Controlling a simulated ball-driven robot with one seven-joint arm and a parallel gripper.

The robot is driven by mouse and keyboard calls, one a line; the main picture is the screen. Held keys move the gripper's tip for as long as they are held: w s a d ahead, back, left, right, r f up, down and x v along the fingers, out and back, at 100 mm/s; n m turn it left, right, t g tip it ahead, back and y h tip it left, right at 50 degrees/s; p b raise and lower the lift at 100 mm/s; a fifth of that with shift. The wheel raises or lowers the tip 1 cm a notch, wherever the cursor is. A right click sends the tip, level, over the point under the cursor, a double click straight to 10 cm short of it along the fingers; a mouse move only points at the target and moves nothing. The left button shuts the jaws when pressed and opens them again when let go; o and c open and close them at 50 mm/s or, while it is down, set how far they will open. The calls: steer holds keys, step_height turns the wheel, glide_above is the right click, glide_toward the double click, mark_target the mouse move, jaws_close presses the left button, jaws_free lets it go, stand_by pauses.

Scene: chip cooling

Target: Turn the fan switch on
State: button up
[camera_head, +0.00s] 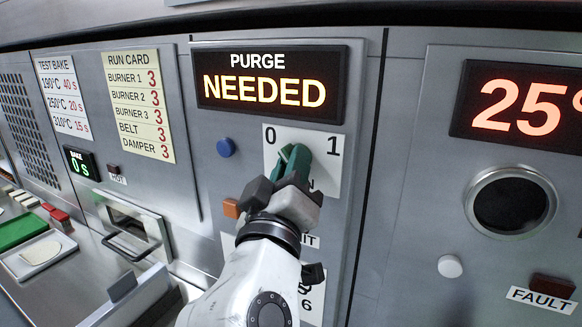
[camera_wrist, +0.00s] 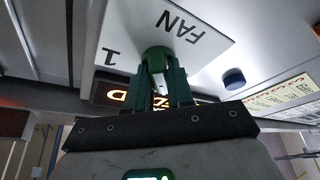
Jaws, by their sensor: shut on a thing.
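The fan switch is a green knob (camera_wrist: 157,57) on a white plate (camera_head: 333,165) marked 0 at left and 1 at right. In the wrist view the plate (camera_wrist: 205,20) reads FAN, with a 1 near its edge. My gripper (camera_head: 291,158) is shut on the knob, its dark green fingers on either side of it, as the wrist view (camera_wrist: 162,75) shows. In the head view the fingers and wrist hide most of the knob, so I cannot tell which mark it points to.
Above the plate a display (camera_head: 268,82) reads PURGE NEEDED. A blue button (camera_head: 226,147) is left of the plate and an orange one (camera_head: 232,208) lower left. A round dark port (camera_head: 513,203) and a white button (camera_head: 450,266) are at right.

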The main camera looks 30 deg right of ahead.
jaws_close()
steer(key=shift+f+b, duration=0.15)
steer(key=shift+b, duration=0.35)
steer(key=m+g+h+b, duration=0.2)
steer(key=m+g+b, duration=0.1)
steer(key=m+b, duration=0.4)
steer(key=m+g+h+b, duration=0.2)
steer(key=m+g+b, duration=0.1)
steer(key=m+b, duration=0.5)
steer(key=m+g+h+b, duration=0.2)
steer(key=m+g+b, duration=0.1)
steer(key=m+b, duration=0.4)
steer(key=shift+w+a+h+b, duration=0.2)
steer(key=shift+w+h+b, duration=0.1)
steer(key=shift+b, duration=0.35)
steer(key=shift+m, duration=0.5)
steer(key=o, duration=0.7)
jaws_free()
